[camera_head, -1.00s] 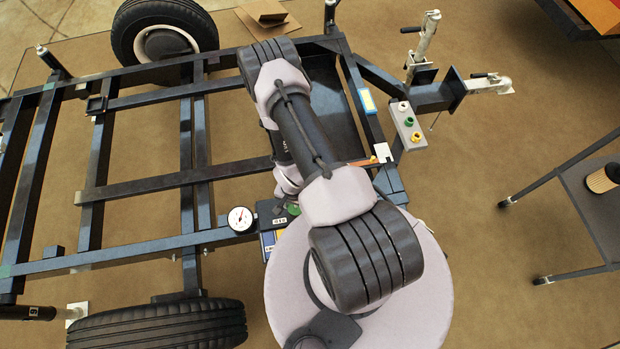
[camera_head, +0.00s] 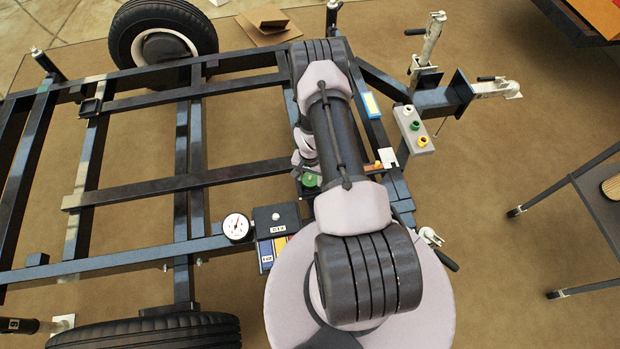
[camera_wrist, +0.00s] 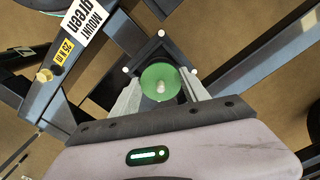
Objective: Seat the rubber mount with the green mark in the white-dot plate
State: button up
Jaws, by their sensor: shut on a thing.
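The rubber mount with the green mark (camera_wrist: 150,76) shows in the wrist view as a round green disc with a pale stud at its centre. My gripper (camera_wrist: 160,82) is shut on it, one finger on each side. The white-dot plate (camera_wrist: 158,47) is a dark square beyond the mount, with white dots at its visible corners. The mount lies over the plate's middle in this view and hides it. I cannot tell whether it touches the plate. In the head view the green mount (camera_head: 311,180) shows below my wrist, beside the frame.
In the head view a dial gauge (camera_head: 236,227) and a black box (camera_head: 277,217) stand on the dark trailer frame (camera_head: 130,190). A grey box with coloured knobs (camera_head: 414,128) is at right.

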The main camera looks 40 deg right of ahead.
jog(key=shift+f, duration=0.15)
jog(key=o, duration=1.6)
jog(key=w+a+r+n+t+p, duration=0.1)
jog(key=w+r+p, duration=0.1)
jog(key=r, duration=0.8)
jog(key=w+a+r+p, duration=0.2)
jog(key=w+r, duration=0.1)
jog(key=r, duration=0.8)
jog(key=w+a+r+n+t+p, duration=0.1)
jog(key=w+r+p, duration=0.1)
jog(key=r, duration=0.8)
jog(key=s+a+r+n+t, duration=0.1)
jog(key=a+r, duration=0.3)
jog(key=r, duration=0.4)
jog(key=s+a+r+n, duration=0.1)
jog(key=a+r, duration=0.4)
jog(key=r, duration=0.4)
jog(key=s+a+r+n+t+y, duration=0.1)
jog(key=s+a+r+n, duration=0.1)
jog(key=s+a+r, duration=0.5)
jog(key=s+a+r+n+t+y, duration=0.1)
jog(key=s+a+r+n, duration=0.1)
jog(key=s+a+r, duration=0.4)
jog(key=s+a, duration=0.1)
jog(key=s, duration=0.3)
jog(key=shift+s+a+r+t, duration=0.15)
jog(key=shift+s+r+t, duration=0.1)
jog(key=shift+r+t, duration=0.15)
